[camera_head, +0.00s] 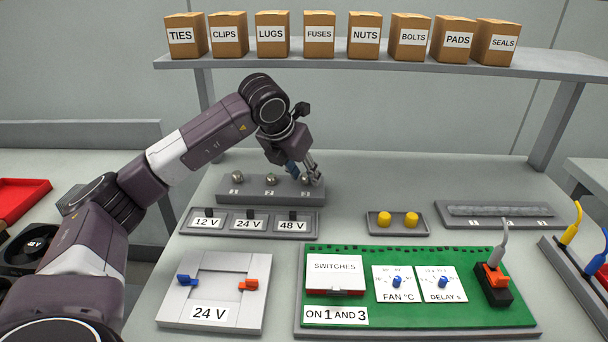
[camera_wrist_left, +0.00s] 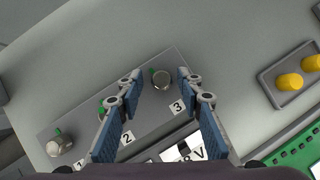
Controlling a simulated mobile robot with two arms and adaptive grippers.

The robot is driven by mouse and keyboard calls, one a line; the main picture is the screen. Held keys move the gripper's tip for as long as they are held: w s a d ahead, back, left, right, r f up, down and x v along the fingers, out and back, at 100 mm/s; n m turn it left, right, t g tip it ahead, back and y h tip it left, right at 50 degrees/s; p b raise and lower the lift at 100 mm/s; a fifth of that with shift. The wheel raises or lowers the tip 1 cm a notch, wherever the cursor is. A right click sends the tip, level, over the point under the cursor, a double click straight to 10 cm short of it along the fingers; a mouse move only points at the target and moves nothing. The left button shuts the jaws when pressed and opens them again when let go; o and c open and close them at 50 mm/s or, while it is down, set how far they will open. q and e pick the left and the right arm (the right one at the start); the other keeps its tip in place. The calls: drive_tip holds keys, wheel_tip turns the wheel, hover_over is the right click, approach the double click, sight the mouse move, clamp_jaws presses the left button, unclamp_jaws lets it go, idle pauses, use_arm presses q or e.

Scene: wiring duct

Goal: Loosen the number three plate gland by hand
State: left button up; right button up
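The grey gland plate (camera_head: 262,193) stands at the back middle of the bench with three metal glands numbered 1, 2 and 3. The number three gland (camera_wrist_left: 161,79) is a round silver knob with a green mark beside it in the left wrist view. My left gripper (camera_wrist_left: 158,84) is open, its blue-padded fingers on either side of that gland, apart from it. In the head view the left gripper (camera_head: 306,176) is at the plate's right end and partly hides the number three gland. The number two gland (camera_head: 271,179) and number one gland (camera_head: 237,179) stand to its left. My right gripper is out of view.
A tray of 12 V, 24 V and 48 V pieces (camera_head: 249,235) lies just in front of the plate. A tray with two yellow caps (camera_head: 398,232) is to the right. A green switch board (camera_head: 450,312) fills the front. A shelf of labelled boxes (camera_head: 380,65) is behind.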

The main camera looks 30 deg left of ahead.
use_arm(q)
drive_tip(key=shift+f+m+h, duration=0.1)
drive_tip(key=shift+m+h, duration=0.2)
drive_tip(key=shift+m, duration=0.2)
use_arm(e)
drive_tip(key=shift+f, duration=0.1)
use_arm(q)
drive_tip(key=o, duration=0.6)
drive_tip(key=shift+c, duration=0.2)
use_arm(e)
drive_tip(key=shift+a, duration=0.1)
